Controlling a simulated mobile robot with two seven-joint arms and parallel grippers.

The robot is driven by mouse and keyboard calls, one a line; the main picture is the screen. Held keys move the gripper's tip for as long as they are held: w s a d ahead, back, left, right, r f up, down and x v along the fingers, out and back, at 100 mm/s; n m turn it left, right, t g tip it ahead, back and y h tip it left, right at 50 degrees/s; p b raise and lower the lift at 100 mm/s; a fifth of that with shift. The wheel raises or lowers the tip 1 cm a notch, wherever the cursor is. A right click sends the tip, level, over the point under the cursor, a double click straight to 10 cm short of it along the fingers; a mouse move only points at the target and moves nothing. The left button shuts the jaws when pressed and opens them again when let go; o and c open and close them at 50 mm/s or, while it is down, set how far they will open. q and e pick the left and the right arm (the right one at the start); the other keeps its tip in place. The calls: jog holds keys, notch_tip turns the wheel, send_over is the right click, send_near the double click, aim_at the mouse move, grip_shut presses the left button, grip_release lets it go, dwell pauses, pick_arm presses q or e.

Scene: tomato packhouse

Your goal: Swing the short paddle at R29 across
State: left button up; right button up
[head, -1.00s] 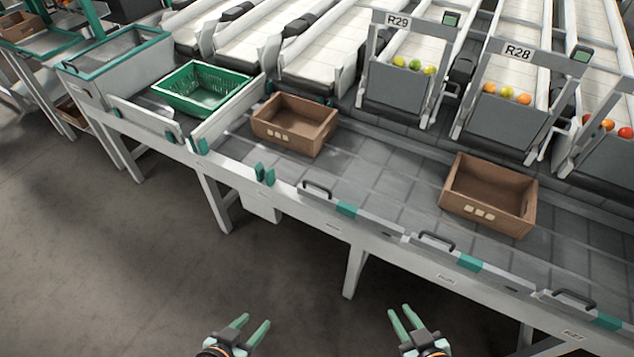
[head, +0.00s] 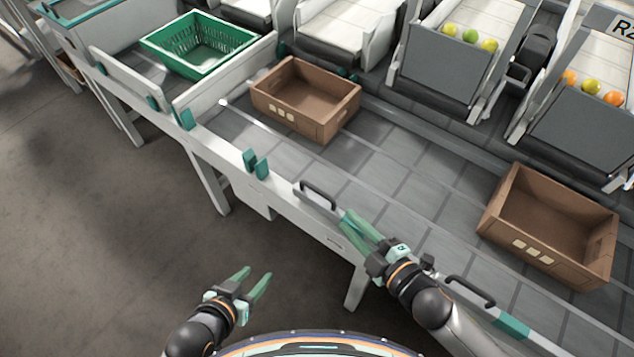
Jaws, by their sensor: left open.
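The short paddle (head: 300,194) with a black handle (head: 318,188) lies along the front edge of the conveyor, at the place labelled R29 in the earlier view. My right gripper (head: 350,218) is over the front edge, just right of that handle, at the paddle's green end section. Its green fingers blend with the green section, so I cannot tell whether they are touching it or how far they are apart. My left gripper (head: 257,273) is open and empty, low in front of the conveyor, over the floor.
A brown crate (head: 290,108) sits on the belt behind the paddle, and another (head: 545,255) is farther right. A green crate (head: 190,65) is at the upper left. A second black handle (head: 470,288) is right of my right gripper. Green posts (head: 256,162) stand left of the paddle.

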aim_at(322, 195)
jog(key=b+x, duration=0.2)
jog(key=x, duration=0.9)
jog(key=shift+w+a+f, duration=0.15)
jog(key=shift+w+a, duration=0.25)
jog(key=shift+w, duration=0.1)
grip_shut()
jog(key=shift+f, duration=0.1)
dwell(0.7)
